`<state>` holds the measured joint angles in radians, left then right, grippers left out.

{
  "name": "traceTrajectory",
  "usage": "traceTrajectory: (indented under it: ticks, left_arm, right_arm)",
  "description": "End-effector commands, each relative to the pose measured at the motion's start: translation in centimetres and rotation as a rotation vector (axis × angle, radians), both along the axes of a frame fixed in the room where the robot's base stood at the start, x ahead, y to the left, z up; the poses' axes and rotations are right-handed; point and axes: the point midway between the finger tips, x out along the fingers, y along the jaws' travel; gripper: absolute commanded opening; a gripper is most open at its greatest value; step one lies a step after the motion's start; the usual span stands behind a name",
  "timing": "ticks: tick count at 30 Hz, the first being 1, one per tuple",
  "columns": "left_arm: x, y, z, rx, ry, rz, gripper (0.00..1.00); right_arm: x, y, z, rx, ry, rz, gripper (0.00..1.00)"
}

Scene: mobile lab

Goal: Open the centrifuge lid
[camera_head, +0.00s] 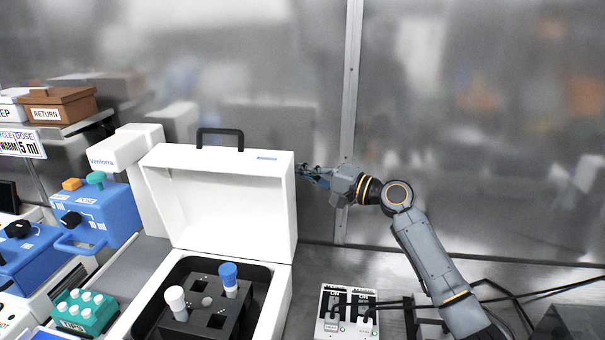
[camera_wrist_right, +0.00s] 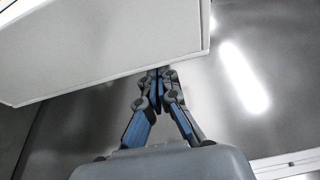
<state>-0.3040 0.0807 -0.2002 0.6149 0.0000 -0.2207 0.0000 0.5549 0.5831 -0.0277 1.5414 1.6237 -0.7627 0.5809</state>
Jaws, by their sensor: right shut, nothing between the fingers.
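The centrifuge (camera_head: 279,306) is a white box at the centre front of the head view. Its lid (camera_head: 235,205) stands raised at the back, roughly upright, with a black handle (camera_head: 220,132) on its top edge. Inside the box a dark block (camera_head: 207,318) holds a white-capped tube (camera_head: 176,300) and a blue-capped tube (camera_head: 229,276). My right gripper (camera_head: 304,171) is shut and empty, with its fingertips close beside the lid's right edge. In the right wrist view the shut fingers (camera_wrist_right: 158,73) point at the lid (camera_wrist_right: 110,45); I cannot tell whether they touch. My left gripper is out of view.
A switch box (camera_head: 347,312) with cables stands right of the centrifuge. Blue devices (camera_head: 97,218) and a teal rack (camera_head: 84,311) stand to the left. A shelf at the far left bears a brown box (camera_head: 61,107). A metal wall (camera_head: 480,130) closes off the back.

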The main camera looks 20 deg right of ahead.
Motion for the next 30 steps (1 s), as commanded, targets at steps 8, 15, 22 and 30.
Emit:
traceTrajectory:
  ticks: [8, 15, 22, 30]
  left_arm:
    - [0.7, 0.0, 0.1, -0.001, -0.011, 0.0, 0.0]
    - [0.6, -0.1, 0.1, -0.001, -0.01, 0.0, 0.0]
    - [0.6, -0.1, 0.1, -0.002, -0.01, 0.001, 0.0]
    - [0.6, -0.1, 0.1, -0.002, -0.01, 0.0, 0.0]
  right_arm:
    - [-1.8, -1.5, -0.3, -0.001, 0.003, -0.001, 0.0]
    - [-5.9, -4.6, -0.7, -0.001, 0.005, -0.002, 0.0]
    - [-8.7, -6.8, -0.8, 0.0, 0.003, 0.0, 0.0]
    - [-9.5, -7.3, -0.7, 0.001, 0.002, 0.001, 0.0]
